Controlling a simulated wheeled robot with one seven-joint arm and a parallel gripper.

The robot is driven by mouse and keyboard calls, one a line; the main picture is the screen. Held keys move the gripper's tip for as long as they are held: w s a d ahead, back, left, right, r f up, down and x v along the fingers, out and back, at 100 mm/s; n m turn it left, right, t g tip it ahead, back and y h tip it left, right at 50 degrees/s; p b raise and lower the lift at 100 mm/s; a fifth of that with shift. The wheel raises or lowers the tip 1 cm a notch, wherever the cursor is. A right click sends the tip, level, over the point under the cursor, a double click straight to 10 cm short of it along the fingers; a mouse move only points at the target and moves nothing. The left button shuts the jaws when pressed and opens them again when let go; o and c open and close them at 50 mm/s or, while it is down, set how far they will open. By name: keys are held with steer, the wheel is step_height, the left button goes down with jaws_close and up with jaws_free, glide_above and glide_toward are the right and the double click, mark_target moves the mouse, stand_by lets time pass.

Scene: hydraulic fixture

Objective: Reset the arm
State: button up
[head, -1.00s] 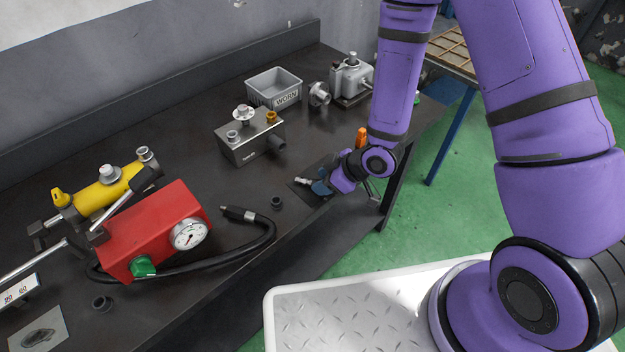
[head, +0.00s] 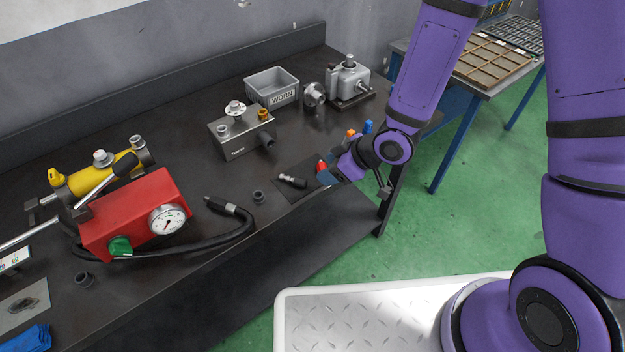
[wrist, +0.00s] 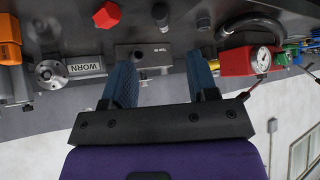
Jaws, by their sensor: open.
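My gripper (head: 326,172) is at the right end of the dark workbench (head: 190,190), low over its front edge. In the wrist view my gripper (wrist: 162,80) shows two blue fingers spread wide apart, with nothing held between them. A small dark and silver fitting (head: 293,181) lies on a dark mat just left of the gripper, apart from it. My purple arm reaches down to the gripper from the upper right.
A grey valve block (head: 240,138), a grey WORN bin (head: 272,88) and a grey machine (head: 349,82) stand behind the gripper. A red pump (head: 135,208) with a gauge and black hose is at left. Green floor (head: 470,190) is open at right.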

steer(key=shift+s+d+r, duration=0.2)
steer(key=shift+d+r, duration=0.3)
steer(key=w+d+r+m+t+h, duration=0.25)
steer(key=d+r+m+h, duration=0.4)
steer(key=d+r, duration=1.15)
steer(key=s+d+r+m, duration=0.3)
steer(key=s+r, duration=0.5)
steer(key=s, duration=0.2)
steer(key=s+d+r+m+h, duration=0.1)
steer(key=s+d+r+m, duration=0.1)
steer(key=s+r, duration=0.6)
steer(key=shift+s+d+r+m+g, duration=0.15)
steer(key=shift+s+d+m+g, duration=0.3)
steer(key=shift+s+m, duration=0.4)
